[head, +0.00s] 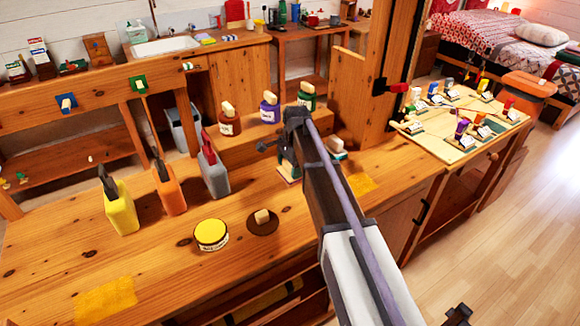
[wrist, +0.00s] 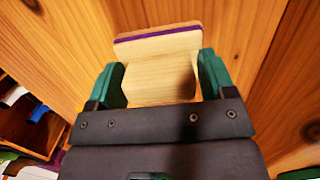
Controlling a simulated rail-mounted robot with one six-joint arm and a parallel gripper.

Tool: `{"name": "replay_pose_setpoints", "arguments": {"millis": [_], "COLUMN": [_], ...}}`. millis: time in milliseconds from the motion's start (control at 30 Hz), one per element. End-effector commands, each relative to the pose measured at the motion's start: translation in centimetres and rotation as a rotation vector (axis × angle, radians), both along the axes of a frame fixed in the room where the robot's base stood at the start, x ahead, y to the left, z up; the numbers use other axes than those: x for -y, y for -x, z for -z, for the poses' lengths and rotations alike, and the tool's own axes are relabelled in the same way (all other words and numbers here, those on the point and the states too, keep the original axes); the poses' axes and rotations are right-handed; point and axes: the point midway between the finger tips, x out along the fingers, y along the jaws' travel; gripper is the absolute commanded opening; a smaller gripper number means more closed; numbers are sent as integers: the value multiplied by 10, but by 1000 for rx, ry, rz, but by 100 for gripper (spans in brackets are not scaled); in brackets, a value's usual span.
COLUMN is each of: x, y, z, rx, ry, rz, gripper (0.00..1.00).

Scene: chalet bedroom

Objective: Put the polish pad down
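My gripper (wrist: 160,86) has its two teal fingers on either side of a pale wooden block in the wrist view. The block is the handle of the polish pad (wrist: 158,40), whose flat far end carries a thin purple strip. The fingers appear to press on the block's sides. Bare wood lies beyond the pad; whether the pad touches it, I cannot tell. In the head view my gripper (head: 288,168) hangs over the middle of the workbench (head: 150,258), partly hidden by my arm.
A yellow tin (head: 211,235) and a brown disc with a wooden block (head: 262,222) stand left of my gripper. Yellow, orange and grey bottles stand farther left. Red (head: 229,123), purple (head: 269,110) and green jars stand behind on a raised ledge. The front left bench is largely clear.

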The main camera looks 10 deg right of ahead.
Motion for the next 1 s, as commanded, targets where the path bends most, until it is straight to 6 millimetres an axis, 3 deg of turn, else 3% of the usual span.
{"name": "replay_pose_setpoints", "arguments": {"millis": [133, 467, 567, 900, 1000], "x": [0, 0, 2, 11, 13], "y": [0, 0, -1, -4, -4], "z": [0, -10, -28, -113, -124], "rx": [0, 0, 0, 0, 0], "ry": [0, 0, 0, 0, 0], "rz": [0, 0, 0, 1, 0], "gripper": [89, 89, 89, 89, 89]}}
